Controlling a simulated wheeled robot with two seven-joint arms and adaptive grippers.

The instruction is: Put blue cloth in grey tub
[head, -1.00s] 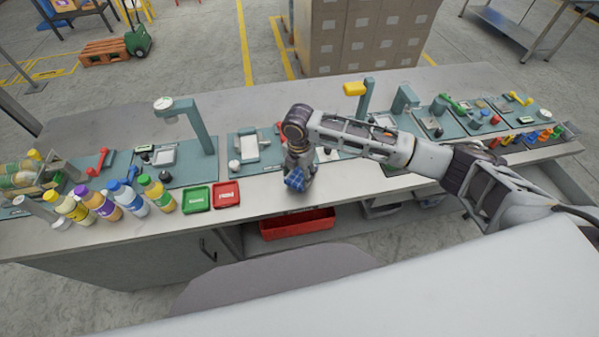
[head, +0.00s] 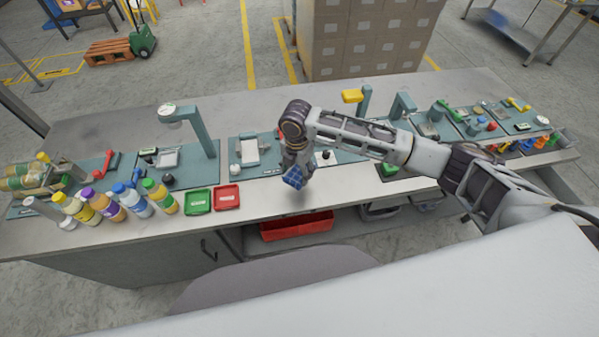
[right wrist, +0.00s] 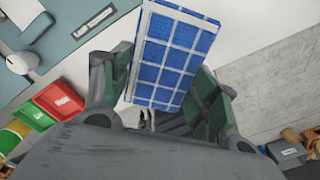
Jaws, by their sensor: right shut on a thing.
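The blue cloth (head: 293,180), folded with a white check pattern, is held by my right gripper (head: 296,168) just above the front part of the bench. In the right wrist view the cloth (right wrist: 178,55) stands up between the two fingers of the gripper (right wrist: 163,88), which are shut on it. A grey tub (head: 382,213) seems to sit under the bench, right of the red tub; the bench top and edge hide part of it. Another greyish container (head: 430,205) shows farther right. My left gripper is not in view.
A red tub (head: 297,226) is on the low shelf under the bench (head: 270,191). Several bottles (head: 110,203) and green (head: 198,200) and red (head: 227,197) trays stand left of the gripper. Fixtures on teal mats line the back. The bench front near the cloth is clear.

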